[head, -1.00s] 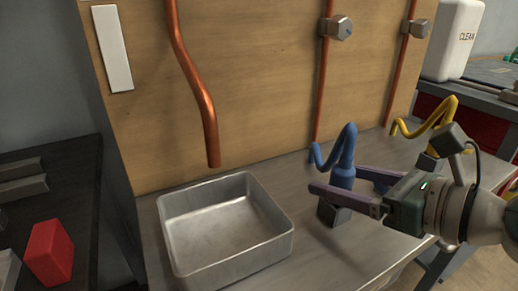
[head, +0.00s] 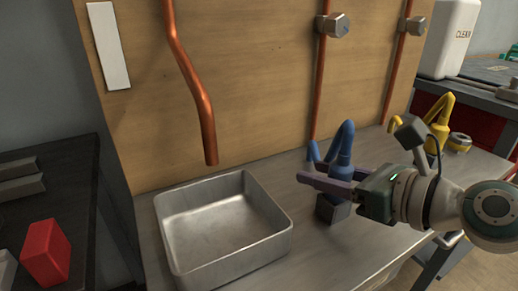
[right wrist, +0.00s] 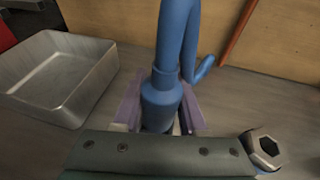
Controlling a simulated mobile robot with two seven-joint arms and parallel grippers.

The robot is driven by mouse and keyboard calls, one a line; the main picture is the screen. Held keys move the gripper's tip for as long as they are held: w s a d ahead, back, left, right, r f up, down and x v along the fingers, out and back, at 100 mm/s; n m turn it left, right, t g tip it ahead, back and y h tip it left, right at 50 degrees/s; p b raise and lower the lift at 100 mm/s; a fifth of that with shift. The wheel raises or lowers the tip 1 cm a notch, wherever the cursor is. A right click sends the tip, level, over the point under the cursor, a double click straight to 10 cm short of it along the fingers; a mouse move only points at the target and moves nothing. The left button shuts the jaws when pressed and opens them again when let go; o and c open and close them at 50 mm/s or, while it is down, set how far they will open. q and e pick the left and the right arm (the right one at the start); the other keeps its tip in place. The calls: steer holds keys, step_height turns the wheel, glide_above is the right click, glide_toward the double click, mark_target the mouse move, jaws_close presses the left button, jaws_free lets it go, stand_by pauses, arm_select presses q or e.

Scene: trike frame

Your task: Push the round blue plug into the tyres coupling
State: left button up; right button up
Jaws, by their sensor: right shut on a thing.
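The round blue plug (head: 342,165) stands roughly upright on the bench, with a bent blue hose on top. My right gripper (head: 326,183) has reached it from the right and is shut on its body. In the right wrist view the blue plug (right wrist: 160,100) stands between the purple fingers (right wrist: 160,113). A dark block (head: 332,211) shows just below the fingers. Hexagonal metal couplings sit on two copper pipes: one in the middle (head: 334,26) and one at right (head: 416,26). I cannot read which one is for tyres. My left gripper is not in view.
An open metal tray (head: 283,235) stands left of the plug. A yellow hose piece (head: 436,120) stands behind my right arm, beside a round metal part (head: 460,142). A wooden panel (head: 255,100) rises behind the bench. A red block (head: 45,253) lies at far left.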

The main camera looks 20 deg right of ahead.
jaws_close()
step_height(320, 180, up, 20)
steer(key=p, duration=1.6)
